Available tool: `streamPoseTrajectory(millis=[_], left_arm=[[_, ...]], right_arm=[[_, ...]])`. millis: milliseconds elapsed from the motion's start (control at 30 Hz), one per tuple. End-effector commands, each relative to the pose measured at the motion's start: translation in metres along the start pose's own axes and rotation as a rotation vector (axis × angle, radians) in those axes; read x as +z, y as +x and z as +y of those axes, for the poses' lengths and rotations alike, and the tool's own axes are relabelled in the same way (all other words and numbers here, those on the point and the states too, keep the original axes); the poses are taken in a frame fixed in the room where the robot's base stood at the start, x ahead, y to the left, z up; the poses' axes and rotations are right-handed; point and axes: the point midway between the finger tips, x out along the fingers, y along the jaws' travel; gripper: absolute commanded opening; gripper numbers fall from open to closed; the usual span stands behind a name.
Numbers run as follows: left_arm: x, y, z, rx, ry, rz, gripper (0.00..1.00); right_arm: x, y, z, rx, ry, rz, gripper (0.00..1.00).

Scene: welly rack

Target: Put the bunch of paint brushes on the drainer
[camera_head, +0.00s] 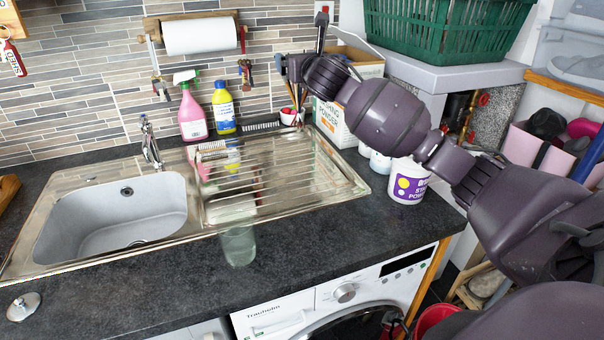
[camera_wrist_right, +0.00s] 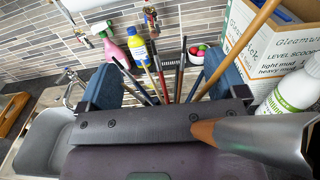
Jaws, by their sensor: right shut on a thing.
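My right gripper (camera_head: 288,72) reaches in from the right over the back right of the counter. It is shut on the bunch of paint brushes (camera_head: 299,98). In the right wrist view the brushes (camera_wrist_right: 162,80) show as several thin sticks, dark, red and blue, fanned between the two blue-grey fingers of the right gripper (camera_wrist_right: 168,88). The drainer (camera_head: 275,185) is the ribbed steel board right of the sink. The brushes are above its back right corner; whether they touch anything below is unclear. My left gripper is not in view.
A pink spray bottle (camera_head: 191,112), yellow bottle (camera_head: 223,108) and small bowl (camera_head: 291,117) stand behind the drainer. A cardboard box (camera_head: 335,120) and white tub (camera_head: 408,182) stand right of it. A clear tumbler (camera_head: 238,245) stands at its front edge. The drainer's middle looks clear.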

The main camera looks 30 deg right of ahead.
Motion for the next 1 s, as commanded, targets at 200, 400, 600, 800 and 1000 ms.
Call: streamPoseTrajectory(millis=[200, 400, 600, 800, 1000], left_arm=[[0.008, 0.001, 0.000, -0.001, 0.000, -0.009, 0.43], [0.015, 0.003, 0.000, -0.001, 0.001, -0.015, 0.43], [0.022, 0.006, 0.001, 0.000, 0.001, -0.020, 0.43], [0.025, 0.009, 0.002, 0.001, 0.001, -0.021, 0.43], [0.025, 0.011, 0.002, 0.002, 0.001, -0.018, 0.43]], right_arm=[[-0.042, 0.000, 0.001, 0.003, 0.003, 0.007, 0.49], [-0.085, 0.000, 0.001, 0.001, 0.004, 0.006, 0.49], [-0.127, 0.000, 0.001, 0.001, 0.004, 0.005, 0.49], [-0.151, 0.000, 0.001, 0.002, 0.002, 0.002, 0.49], [-0.160, 0.000, 0.001, 0.002, 0.001, 0.001, 0.49]])
